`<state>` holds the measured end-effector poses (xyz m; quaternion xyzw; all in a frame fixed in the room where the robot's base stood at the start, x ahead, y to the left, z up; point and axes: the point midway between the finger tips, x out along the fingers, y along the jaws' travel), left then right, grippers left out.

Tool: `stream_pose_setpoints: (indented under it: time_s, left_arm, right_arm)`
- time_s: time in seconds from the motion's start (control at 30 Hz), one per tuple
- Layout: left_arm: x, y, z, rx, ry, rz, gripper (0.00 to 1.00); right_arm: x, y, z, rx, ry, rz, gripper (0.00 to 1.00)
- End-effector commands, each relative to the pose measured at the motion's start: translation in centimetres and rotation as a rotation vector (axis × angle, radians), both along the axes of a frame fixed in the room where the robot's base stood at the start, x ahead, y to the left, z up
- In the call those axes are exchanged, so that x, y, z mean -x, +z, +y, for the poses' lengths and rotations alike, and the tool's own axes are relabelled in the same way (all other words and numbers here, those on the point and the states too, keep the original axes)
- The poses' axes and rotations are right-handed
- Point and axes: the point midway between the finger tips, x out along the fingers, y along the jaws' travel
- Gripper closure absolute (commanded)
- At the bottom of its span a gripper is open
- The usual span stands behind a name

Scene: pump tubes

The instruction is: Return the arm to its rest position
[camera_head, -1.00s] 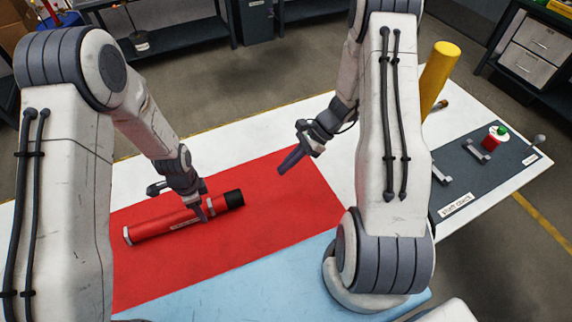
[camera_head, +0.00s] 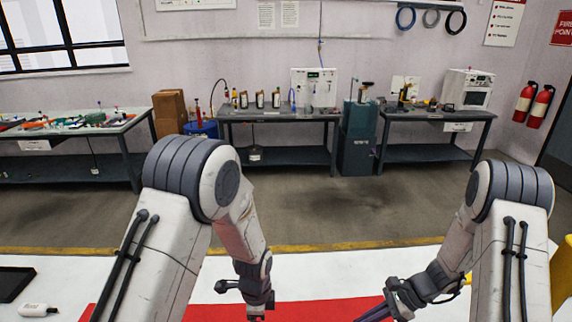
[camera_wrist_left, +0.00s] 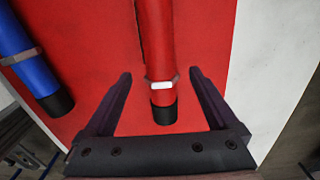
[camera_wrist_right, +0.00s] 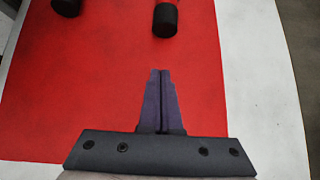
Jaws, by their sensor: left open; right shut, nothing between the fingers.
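My left gripper (camera_wrist_left: 165,90) is open in the left wrist view. A red tube (camera_wrist_left: 156,40) with a black end cap and white label lies on the red mat (camera_wrist_left: 108,50), in line with the gap between the fingers; I cannot tell how far below it is. A blue tube (camera_wrist_left: 22,58) with a black cap lies left of it. My right gripper (camera_wrist_right: 160,75) is shut and empty above the red mat, with two black tube caps (camera_wrist_right: 166,20) at the top of its view. In the head view both arms reach down over the table, and the tubes are out of frame.
The white table (camera_head: 330,268) borders the mat. A black tray (camera_head: 14,283) and a white labelled object (camera_head: 38,310) are at left; a yellow cylinder (camera_head: 561,275) stands at far right. Benches (camera_head: 280,114) line the far wall beyond open floor.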

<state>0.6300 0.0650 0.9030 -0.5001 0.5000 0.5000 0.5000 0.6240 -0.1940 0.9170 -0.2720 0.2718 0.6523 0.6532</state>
Motion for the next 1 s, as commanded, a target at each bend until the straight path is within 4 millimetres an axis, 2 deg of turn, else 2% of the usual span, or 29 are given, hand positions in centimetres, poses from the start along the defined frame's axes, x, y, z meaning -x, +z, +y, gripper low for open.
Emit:
stream_pose_setpoints:
  time_s: [0.03, 0.2, 0.47, 0.57, 0.67, 0.8, 1.0]
  left_arm:
    - [-0.1, 1.3, 0.0, 0.002, 0.0, -0.005, 0.08]
    - [-0.1, 4.4, 0.0, 0.002, 0.0, -0.005, 0.08]
    - [0.2, 6.8, -0.2, 0.002, 0.015, -0.003, 0.08]
    - [1.2, 8.3, -0.8, 0.006, 0.065, -0.006, 0.08]
    - [2.9, 10.7, -1.7, 0.016, 0.156, -0.012, 0.08]
    - [6.3, 14.0, -2.6, 0.03, 0.309, -0.011, 0.08]
    - [11.5, 17.8, -3.1, 0.052, 0.53, -0.002, 0.08]
  right_arm:
    - [0.0, 0.0, 0.0, 0.0, 0.0, 0.0, 1.0]
    - [0.0, 0.0, 0.0, 0.0, 0.0, 0.0, 1.0]
    - [0.1, 0.7, 0.6, 0.01, 0.04, -0.014, 1.0]
    - [0.5, 2.6, 2.6, 0.04, 0.166, -0.058, 1.0]
    - [1.9, 5.6, 5.7, 0.088, 0.379, -0.135, 1.0]
    - [5.2, 9.9, 10.0, 0.162, 0.73, -0.269, 1.0]
    - [11.0, 14.8, 13.8, 0.25, 1.217, -0.479, 1.0]
